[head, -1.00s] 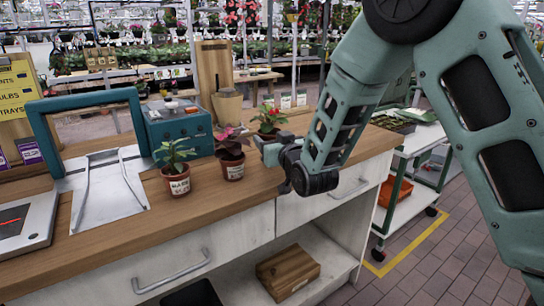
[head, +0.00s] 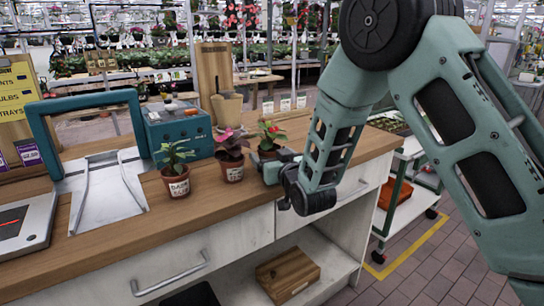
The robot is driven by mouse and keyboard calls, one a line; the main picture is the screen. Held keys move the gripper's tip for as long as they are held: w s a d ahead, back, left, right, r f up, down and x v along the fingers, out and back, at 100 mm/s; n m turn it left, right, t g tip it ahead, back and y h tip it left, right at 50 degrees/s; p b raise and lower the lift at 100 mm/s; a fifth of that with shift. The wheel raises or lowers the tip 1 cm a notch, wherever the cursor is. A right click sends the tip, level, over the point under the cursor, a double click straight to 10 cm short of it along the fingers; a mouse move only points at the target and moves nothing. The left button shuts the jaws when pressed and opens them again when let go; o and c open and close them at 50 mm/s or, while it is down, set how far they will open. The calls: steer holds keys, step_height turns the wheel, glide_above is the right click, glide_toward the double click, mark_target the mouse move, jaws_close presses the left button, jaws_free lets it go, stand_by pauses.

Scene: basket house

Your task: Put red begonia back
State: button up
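A potted plant with red flowers and green leaves, which looks like the red begonia (head: 269,133), stands at my gripper (head: 268,170) on the right part of the wooden counter (head: 225,202). My gripper is at its pot and appears shut on it; the fingers are partly hidden. The pot is low, at or just above the counter top; I cannot tell if it touches. To its left are a pot with a pink-red leafy plant (head: 231,160) and a pot with a green plant (head: 177,178), both upright with white labels.
A teal box (head: 178,130) and a teal frame over a metal tray (head: 107,190) stand on the left. A wooden board (head: 213,75) and a beige pot (head: 227,107) are behind the plants. A cart with an orange bin (head: 396,193) is right of the counter.

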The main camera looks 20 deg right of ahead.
steer(key=shift+r, duration=0.1)
steer(key=shift+s, duration=0.15)
steer(key=s+d+b, duration=0.1)
steer(key=s, duration=1.1)
steer(key=s+a+f+n+g+y, duration=0.25)
steer(key=s+a+f+g, duration=0.25)
steer(key=s+a+g, duration=0.45)
steer(key=s+d+n+g+h, duration=0.1)
steer(key=s+g, duration=0.3)
steer(key=s, duration=0.6)
steer(key=s+d+r+n+g+h, duration=0.1)
steer(key=s+d+n+g+h, duration=0.1)
steer(key=s, duration=0.8)
steer(key=shift+s+r+n+g+h, duration=0.2)
steer(key=shift+n+g+h, duration=0.25)
steer(key=shift+g, duration=0.7)
